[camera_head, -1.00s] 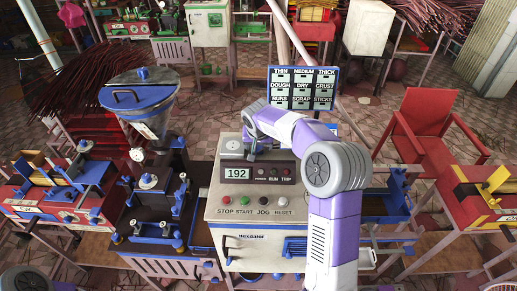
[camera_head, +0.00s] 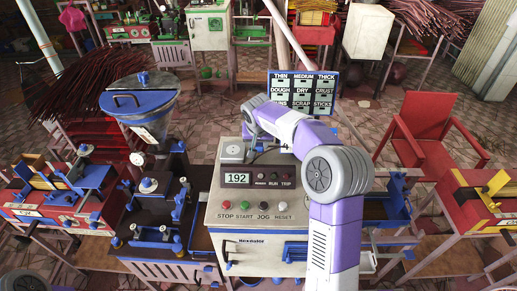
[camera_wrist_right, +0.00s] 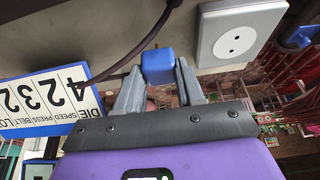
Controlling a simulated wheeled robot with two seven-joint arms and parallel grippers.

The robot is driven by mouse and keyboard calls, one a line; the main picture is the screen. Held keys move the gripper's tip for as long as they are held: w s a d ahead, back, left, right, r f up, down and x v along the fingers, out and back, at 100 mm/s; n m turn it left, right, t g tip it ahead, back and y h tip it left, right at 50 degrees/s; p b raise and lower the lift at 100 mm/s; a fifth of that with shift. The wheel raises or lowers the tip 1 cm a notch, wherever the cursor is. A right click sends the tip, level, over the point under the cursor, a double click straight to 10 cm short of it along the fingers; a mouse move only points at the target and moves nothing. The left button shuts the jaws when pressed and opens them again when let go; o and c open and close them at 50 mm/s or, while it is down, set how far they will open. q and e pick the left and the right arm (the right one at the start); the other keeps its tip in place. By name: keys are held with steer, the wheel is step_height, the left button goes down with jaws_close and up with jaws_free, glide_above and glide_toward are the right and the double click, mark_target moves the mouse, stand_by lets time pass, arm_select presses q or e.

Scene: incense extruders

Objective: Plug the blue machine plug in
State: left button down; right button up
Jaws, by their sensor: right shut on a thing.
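The blue plug (camera_wrist_right: 157,66) is held between the two grey fingers of my right gripper (camera_wrist_right: 160,82), seen in the right wrist view. My left gripper is not seen.
The pale control box (camera_head: 258,215) has a 192 display and several buttons. A label board (camera_head: 303,90) stands behind my right arm. A number card (camera_wrist_right: 50,100) is left of the gripper in the wrist view. A blue-topped hopper (camera_head: 138,98) stands to the left.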

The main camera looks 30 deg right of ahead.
mark_target(259, 145)
step_height(259, 145, up, 7)
steer(key=shift+f+p, duration=0.1)
steer(key=shift+p, duration=0.35)
